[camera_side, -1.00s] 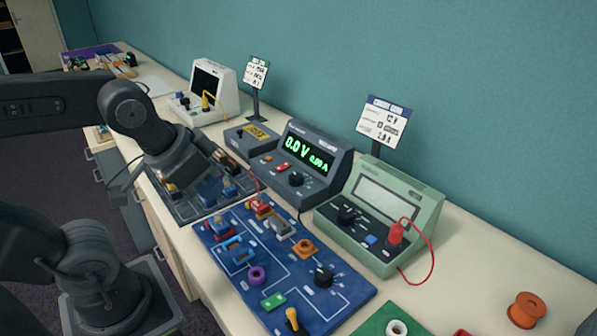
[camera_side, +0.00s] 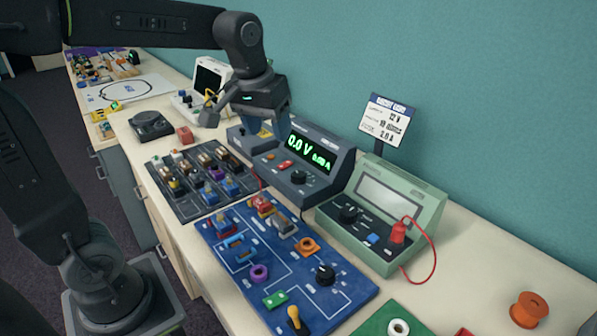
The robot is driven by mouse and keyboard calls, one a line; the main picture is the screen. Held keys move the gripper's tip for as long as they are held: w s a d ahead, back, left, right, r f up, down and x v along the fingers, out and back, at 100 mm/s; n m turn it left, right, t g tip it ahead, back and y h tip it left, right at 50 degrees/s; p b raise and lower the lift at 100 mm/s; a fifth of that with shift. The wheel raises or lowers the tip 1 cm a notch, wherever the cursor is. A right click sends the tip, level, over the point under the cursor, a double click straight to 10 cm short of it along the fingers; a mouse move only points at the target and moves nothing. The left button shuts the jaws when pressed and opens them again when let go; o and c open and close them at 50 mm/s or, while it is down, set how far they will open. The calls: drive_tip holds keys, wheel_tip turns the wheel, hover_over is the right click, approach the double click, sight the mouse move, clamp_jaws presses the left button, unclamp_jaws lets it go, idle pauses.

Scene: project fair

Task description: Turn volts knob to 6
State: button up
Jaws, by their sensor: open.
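The dark grey power supply (camera_side: 326,188) stands at the back middle of the bench. Its green display (camera_side: 310,151) reads 0.0 V and 0.00 A. A black knob (camera_side: 298,177) sits on its sloped front panel, beside a red switch (camera_side: 285,165); its pointer mark is too small to read. I cannot read whether this knob is labelled volts. My gripper (camera_side: 262,135) points down, open and empty, left of the display and above the supply's left end.
A green meter (camera_side: 350,235) with a red plug and lead stands to the right. A sign (camera_side: 388,122) rises behind it. A blue circuit board (camera_side: 285,262) and a dark parts tray (camera_side: 196,180) lie in front. An orange spool (camera_side: 528,310) lies far right.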

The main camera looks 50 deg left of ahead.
drive_tip(key=shift+o, duration=0.6)
drive_tip(key=w+a+f+n+g, duration=0.1)
drive_tip(key=w+a+n, duration=0.1)
drive_tip(key=w, duration=0.4)
drive_tip(key=shift+w+a+f, duration=0.25)
drive_tip(key=shift+a+f, duration=0.1)
drive_tip(key=shift+a, duration=0.3)
drive_tip(key=n+g, duration=0.2)
drive_tip(key=n, duration=0.1)
hover_over(299, 174)
wheel_tip(299, 174, down, 5)
wheel_tip(299, 174, down, 14)
drive_tip(key=shift+a+r, duration=0.1)
drive_tip(key=shift+r, duration=0.15)
drive_tip(key=c, duration=0.9)
